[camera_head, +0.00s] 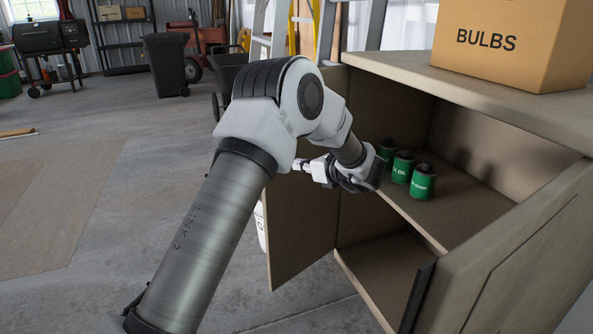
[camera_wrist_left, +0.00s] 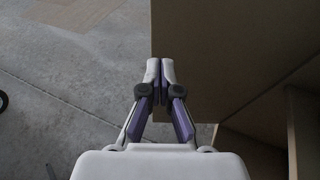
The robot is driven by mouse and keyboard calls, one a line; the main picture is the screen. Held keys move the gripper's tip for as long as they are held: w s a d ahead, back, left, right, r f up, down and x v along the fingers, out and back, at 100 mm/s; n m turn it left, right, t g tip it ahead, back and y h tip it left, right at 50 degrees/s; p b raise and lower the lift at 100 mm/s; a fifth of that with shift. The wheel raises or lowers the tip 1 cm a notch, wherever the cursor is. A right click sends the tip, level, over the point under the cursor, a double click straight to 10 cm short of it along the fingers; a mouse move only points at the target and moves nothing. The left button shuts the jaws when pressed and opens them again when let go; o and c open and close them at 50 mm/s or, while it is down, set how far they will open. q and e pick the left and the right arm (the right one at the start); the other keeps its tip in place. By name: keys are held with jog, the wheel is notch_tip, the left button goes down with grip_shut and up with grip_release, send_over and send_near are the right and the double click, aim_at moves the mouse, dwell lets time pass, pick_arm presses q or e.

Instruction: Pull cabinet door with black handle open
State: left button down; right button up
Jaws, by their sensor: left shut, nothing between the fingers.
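The wooden cabinet (camera_head: 400,205) stands on the right with its front opening showing. Its left door (camera_head: 300,225) is swung wide open; it is also the brown panel in the left wrist view (camera_wrist_left: 215,60). The right door panel (camera_head: 520,250) covers the right part of the front, with a dark strip that looks like a black handle (camera_head: 418,297) along its left edge. My left gripper (camera_head: 300,165) is shut and empty by the open left door. In the left wrist view its fingertips (camera_wrist_left: 160,68) overlap the door's edge; I cannot tell whether they touch. My right gripper is not in view.
Several green cans (camera_head: 403,167) stand on the cabinet shelf. A cardboard box (camera_head: 515,45) marked BULBS sits on top. A ladder (camera_head: 305,25) and dark bins (camera_head: 165,65) are behind. The concrete floor (camera_head: 100,165) at left is mostly clear.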

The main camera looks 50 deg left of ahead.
pick_arm(q)
jog(key=r+b+x, duration=0.1)
jog(key=b+x, duration=0.2)
jog(key=x, duration=0.8)
jog(key=shift+a, duration=0.4)
jog(key=shift+w+f, duration=0.1)
jog(key=w+a+m+t+h+b, duration=0.1)
jog(key=a+m+t, duration=0.3)
jog(key=a, duration=0.9)
jog(key=shift+w+a+m+t, duration=0.3)
jog(key=shift+a+m+t, duration=0.1)
jog(key=shift+t, duration=0.6)
jog(key=shift+d, duration=0.1)
